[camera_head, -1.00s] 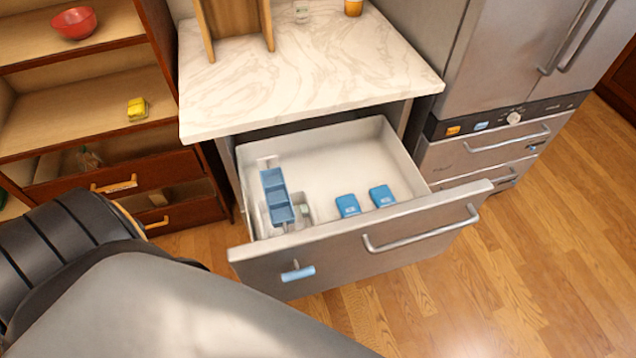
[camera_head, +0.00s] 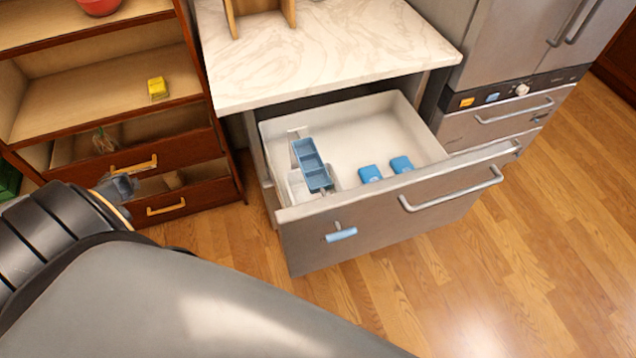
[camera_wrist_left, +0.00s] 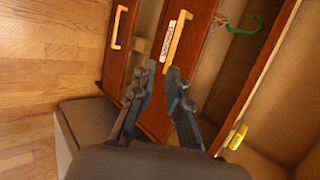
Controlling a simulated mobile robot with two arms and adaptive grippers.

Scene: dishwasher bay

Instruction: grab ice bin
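My right gripper is in neither view.
The wooden cabinet (camera_head: 190,118) on the left has shelves with a red bowl (camera_head: 98,5) and a yellow item (camera_head: 157,88). A marble counter (camera_head: 330,50) overhangs the open drawer's rear. A steel appliance (camera_head: 505,70) stands at right. The floor at lower right is clear.

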